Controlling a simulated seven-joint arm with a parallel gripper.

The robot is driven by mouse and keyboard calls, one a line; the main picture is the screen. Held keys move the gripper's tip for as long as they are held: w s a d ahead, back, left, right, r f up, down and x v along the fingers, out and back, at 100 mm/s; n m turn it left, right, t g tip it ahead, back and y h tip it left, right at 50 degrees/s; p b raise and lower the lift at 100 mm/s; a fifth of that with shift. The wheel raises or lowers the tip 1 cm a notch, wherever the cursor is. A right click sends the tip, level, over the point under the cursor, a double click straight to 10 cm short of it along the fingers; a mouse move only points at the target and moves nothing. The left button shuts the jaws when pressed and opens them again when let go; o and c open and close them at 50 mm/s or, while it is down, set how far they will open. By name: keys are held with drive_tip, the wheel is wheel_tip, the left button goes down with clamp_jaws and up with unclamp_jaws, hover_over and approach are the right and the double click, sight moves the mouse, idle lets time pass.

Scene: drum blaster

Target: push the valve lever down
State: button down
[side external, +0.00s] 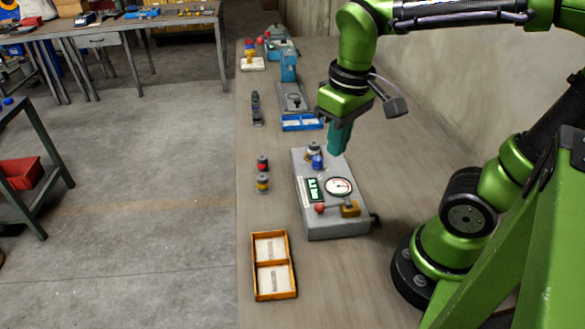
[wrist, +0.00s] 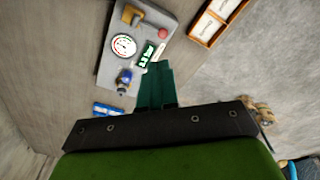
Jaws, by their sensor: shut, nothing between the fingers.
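The valve lever has a red ball knob (side external: 319,208) on a thin rod, joined to a brass valve body (side external: 350,208) at the front end of the grey control box (side external: 335,228). In the wrist view the red knob (wrist: 162,33) and brass body (wrist: 130,14) show near the top, with the rod between them. My gripper (side external: 334,152) has teal fingers that are shut and empty. It hangs over the far end of the box, beyond the dial and apart from the lever. In the wrist view my gripper's fingertips (wrist: 158,66) point toward the box.
The box carries a round gauge (side external: 339,187), a green display (side external: 315,189) and a blue-capped fitting (side external: 318,162). An orange two-part tray (side external: 254,270) lies in front. Small red and yellow canisters (side external: 263,183) stand left. A blue tray (side external: 301,123) lies farther back.

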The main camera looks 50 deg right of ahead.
drive_tip(key=shift+s+r, duration=0.15)
drive_tip(key=shift+r, duration=1.3)
